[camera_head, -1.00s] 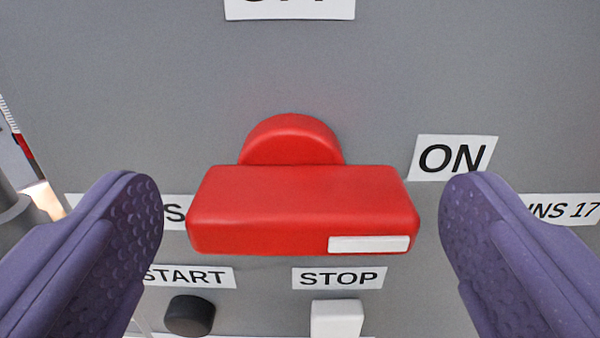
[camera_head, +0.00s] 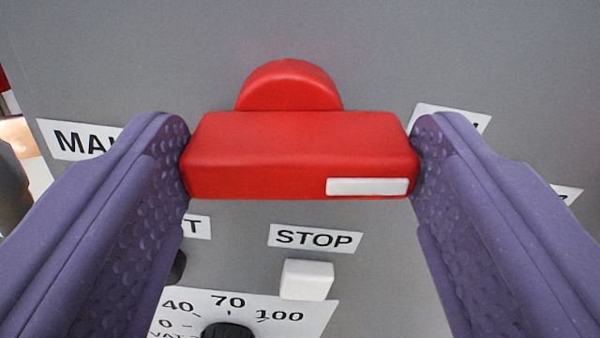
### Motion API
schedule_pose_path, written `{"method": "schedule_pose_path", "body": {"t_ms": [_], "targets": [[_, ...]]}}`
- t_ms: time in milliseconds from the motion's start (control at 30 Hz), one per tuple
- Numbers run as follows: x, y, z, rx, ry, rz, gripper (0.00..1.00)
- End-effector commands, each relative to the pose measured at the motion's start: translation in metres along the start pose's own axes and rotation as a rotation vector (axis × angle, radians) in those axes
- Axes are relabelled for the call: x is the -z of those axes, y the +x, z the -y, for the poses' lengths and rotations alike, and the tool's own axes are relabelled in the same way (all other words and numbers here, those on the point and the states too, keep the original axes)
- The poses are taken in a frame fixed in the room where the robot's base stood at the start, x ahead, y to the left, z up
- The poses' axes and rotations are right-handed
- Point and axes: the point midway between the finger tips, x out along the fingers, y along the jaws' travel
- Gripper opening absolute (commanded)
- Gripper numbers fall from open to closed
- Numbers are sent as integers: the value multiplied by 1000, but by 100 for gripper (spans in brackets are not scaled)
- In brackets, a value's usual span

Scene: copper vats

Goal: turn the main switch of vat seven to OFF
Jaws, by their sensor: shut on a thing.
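The red main switch (camera_head: 300,150) is a wide bar handle with a round red hub behind it, in the middle of the view on a grey panel. The bar lies level, and a white mark (camera_head: 367,187) is at its right end. My gripper (camera_head: 300,160) has its two purple fingers shut on the bar, one touching each end. A label (camera_head: 468,117) at the right is mostly hidden by the right finger. A label beginning "MAI" (camera_head: 78,141) shows at the left, partly covered by the left finger.
Below the switch are a STOP label (camera_head: 315,239), a white button (camera_head: 307,279) and a partly hidden black button (camera_head: 178,267). A dial plate with numbers (camera_head: 280,308) and a black knob (camera_head: 228,332) is at the bottom. The grey panel (camera_head: 420,50) above the switch is clear.

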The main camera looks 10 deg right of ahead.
Motion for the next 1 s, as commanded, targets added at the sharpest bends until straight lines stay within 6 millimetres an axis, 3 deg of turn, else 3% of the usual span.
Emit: {"method": "schedule_pose_path", "body": {"t_ms": [1000], "targets": [[-1,0,6,1,-949,0,40]]}}
